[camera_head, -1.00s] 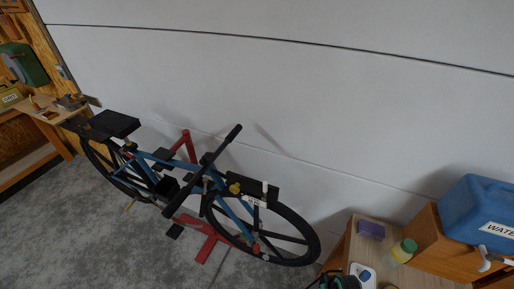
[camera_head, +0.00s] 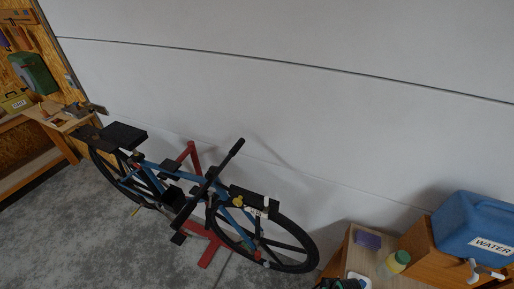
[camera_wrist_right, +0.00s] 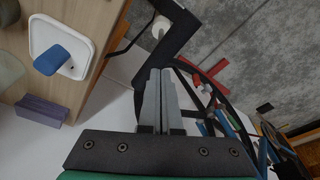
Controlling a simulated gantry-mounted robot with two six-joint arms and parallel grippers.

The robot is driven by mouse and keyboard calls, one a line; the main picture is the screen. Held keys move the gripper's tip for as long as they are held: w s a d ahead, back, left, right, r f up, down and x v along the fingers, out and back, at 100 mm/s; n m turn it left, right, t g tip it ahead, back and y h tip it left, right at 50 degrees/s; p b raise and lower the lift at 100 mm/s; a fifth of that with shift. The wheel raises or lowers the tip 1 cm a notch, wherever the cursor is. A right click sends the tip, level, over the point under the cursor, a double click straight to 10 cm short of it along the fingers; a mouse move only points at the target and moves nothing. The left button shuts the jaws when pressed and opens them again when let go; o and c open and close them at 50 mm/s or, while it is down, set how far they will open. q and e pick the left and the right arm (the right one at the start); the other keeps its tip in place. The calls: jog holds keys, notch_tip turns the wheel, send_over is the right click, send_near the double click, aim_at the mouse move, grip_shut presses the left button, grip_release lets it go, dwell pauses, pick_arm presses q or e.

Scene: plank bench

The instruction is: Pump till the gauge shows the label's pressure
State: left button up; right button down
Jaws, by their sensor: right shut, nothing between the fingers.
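A blue bicycle (camera_head: 165,165) with a black front wheel (camera_head: 300,262) stands against the pale wall. A small white tag (camera_head: 256,212) hangs near its front end; its writing is too small to read. I cannot make out a pump or a gauge. My right gripper (camera_wrist_right: 160,88) is shut and empty in the right wrist view, its fingers pointing up the picture. The bicycle's wheel (camera_wrist_right: 212,97) shows beyond and to the right of the fingers. A dark and green part at the bottom of the head view seems to be my right arm. My left gripper is out of view.
A red stand (camera_head: 213,248) is under the bicycle. A wooden workbench (camera_head: 50,110) is far left. Grey floor at lower left is clear.

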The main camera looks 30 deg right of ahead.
dwell(0.5)
jog(key=b+x, duration=0.2)
jog(key=s+b+x, duration=0.1)
jog(key=b+x, duration=0.4)
jog(key=shift+s+a+f, duration=0.2)
jog(key=shift+a+f, duration=0.15)
jog(key=shift+r, duration=0.1)
jog(key=p+v, duration=0.2)
jog(key=w+p+v, duration=0.1)
jog(key=p+v, duration=0.1)
jog(key=v, duration=0.1)
jog(key=p+v, duration=0.2)
jog(key=p, duration=0.1)
jog(key=shift+w+d+r, duration=0.2)
jog(key=shift+d+r, duration=0.1)
dwell(2.3)
jog(key=shift+f, duration=0.1)
dwell(0.3)
